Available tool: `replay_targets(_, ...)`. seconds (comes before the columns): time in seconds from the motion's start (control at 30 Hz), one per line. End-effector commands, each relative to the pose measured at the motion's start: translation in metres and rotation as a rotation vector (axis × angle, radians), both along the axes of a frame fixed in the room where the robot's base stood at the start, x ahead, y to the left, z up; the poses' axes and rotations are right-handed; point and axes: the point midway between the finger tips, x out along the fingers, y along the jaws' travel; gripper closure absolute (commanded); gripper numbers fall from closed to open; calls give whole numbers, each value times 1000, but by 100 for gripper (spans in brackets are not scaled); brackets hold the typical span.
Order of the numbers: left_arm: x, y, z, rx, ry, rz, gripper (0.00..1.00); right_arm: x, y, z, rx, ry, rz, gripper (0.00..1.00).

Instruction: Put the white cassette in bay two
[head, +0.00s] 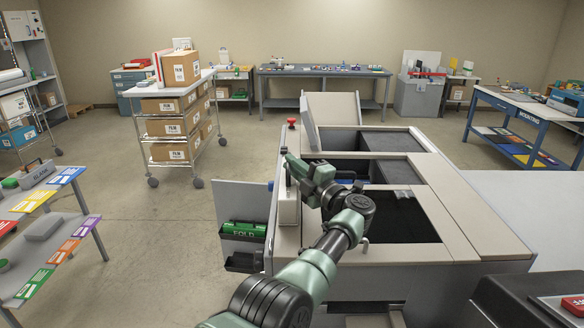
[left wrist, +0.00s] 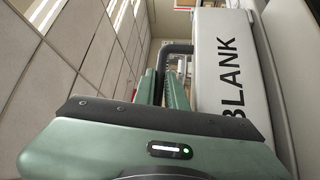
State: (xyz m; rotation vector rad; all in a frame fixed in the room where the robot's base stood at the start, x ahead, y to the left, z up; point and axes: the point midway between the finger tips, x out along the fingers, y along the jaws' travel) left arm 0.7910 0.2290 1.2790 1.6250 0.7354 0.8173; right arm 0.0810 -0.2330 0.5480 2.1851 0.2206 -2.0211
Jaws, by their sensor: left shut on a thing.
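The white cassette (left wrist: 222,65) has "BLANK" in black letters and a dark handle, and fills the right of the left wrist view. In the head view its pale body (head: 288,207) hangs below my left gripper (head: 297,168), over the machine's left rim. My left gripper is shut on it, apparently at the handle; the fingers partly hide the grip. The laminator (head: 456,213) has several dark open bays: a far one (head: 388,141), a middle one (head: 396,173) and a near one (head: 405,222). No bay number is readable. My right gripper is out of view.
A raised lid (head: 303,121) stands at the far left end, near a red knob (head: 291,122). A grey cassette (head: 38,174) lies on the left table. Open floor lies left of the machine.

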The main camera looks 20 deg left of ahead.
Motion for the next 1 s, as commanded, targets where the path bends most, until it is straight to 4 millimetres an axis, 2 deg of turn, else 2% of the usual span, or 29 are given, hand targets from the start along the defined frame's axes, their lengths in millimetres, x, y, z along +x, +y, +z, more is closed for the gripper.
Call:
replay_targets(0.1, -3, -3, 1, 4, -5, 0, 100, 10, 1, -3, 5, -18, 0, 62)
replay_targets(0.2, -4, -5, 0, 5, -6, 0, 100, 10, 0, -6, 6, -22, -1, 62)
replay_targets(0.23, -4, -5, -1, 4, -3, -1, 79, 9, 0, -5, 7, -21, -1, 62)
replay_targets(0.3, -4, -5, -1, 3, -2, -1, 66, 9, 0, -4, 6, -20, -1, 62)
replay_targets(0.6, -3, -3, -1, 2, -2, 0, 66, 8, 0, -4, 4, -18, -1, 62)
replay_targets(0.77, -3, -4, 6, 3, -1, 0, 66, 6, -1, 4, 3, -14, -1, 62)
replay_targets(0.8, -4, -4, 0, 1, 0, -1, 66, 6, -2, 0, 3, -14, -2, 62)
replay_targets(0.9, -7, -8, -7, -6, 4, -1, 66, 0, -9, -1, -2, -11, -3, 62)
replay_targets(1.0, -18, -21, -10, -6, 5, 0, 66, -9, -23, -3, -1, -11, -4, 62)
